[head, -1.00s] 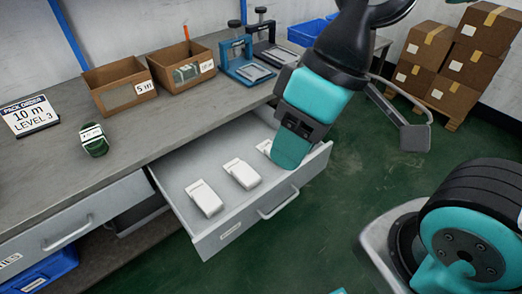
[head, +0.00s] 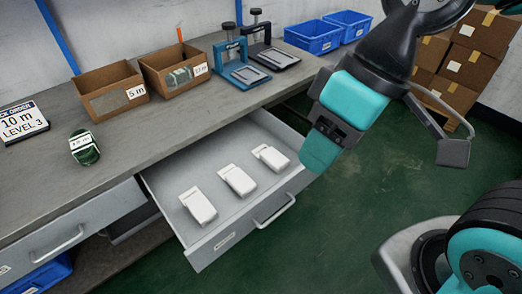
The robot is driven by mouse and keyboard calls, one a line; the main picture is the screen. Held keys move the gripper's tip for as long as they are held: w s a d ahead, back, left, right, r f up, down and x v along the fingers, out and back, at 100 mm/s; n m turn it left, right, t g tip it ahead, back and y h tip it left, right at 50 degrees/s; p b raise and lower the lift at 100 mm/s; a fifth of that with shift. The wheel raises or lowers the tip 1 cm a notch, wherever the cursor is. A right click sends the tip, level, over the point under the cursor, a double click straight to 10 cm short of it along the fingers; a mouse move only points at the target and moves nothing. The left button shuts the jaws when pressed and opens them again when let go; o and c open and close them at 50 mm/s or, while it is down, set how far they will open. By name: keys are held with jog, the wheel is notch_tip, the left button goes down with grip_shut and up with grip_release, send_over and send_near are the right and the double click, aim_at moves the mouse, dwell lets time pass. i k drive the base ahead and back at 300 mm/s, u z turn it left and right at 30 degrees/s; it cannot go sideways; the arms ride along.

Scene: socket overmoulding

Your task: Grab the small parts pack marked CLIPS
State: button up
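An open drawer (head: 222,250) under the workbench holds three white packs in a row: a left one (head: 199,206), a middle one (head: 238,180) and a right one (head: 271,157). No marking can be read on any of them, so I cannot tell which says CLIPS. My gripper (head: 320,150) hangs just beyond the right end of the drawer, above the floor. It is apart from the packs. Its fingers are seen from the side and overlap, so their opening does not show.
On the workbench (head: 130,150) stand a 5 m box (head: 108,98), another cardboard box (head: 160,80), a green coil (head: 84,148), a PACK ORDER sign (head: 22,122), two presses and blue bins (head: 313,38). Green floor (head: 350,225) is free to the drawer's right.

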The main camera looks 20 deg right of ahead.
aim_at(271, 157)
jog(key=u, duration=1.7)
jog(key=i, duration=0.85)
jog(key=z, duration=1.5)
